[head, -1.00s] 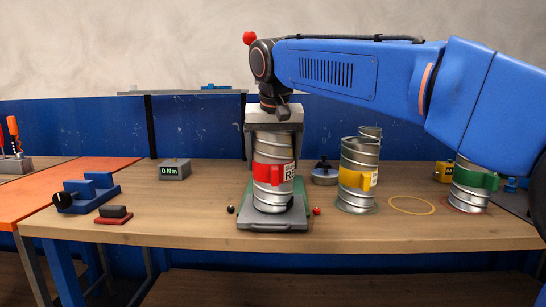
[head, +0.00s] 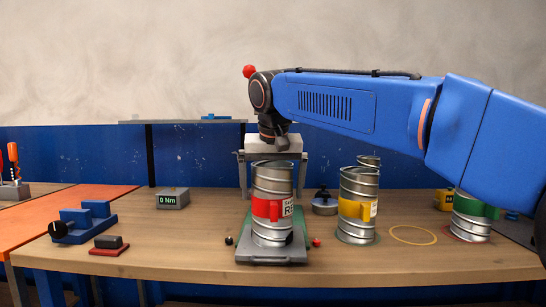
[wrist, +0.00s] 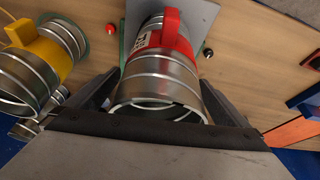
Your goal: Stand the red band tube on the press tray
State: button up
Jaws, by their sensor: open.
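The red band tube (head: 271,230) is a silver spiral tube with a red band and a white label. It stands upright on the grey press tray (head: 272,257) in the head view. My gripper (head: 273,148) is above the tube's top end. In the wrist view the red band tube (wrist: 163,75) lies between the two spread fingers of my gripper (wrist: 155,100), with its open end near the palm. The fingers look apart from the tube's sides. The tray (wrist: 205,18) shows beyond the tube in the wrist view.
A yellow band tube (head: 357,215) stands right of the tray, with another silver tube behind it. A green band tube (head: 471,215) stands farther right. A yellow ring (head: 413,235) marks bare table between them. A torque box (head: 172,198) and blue fixture (head: 84,222) are left.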

jog(key=v, duration=1.6)
jog(key=shift+s, duration=0.1)
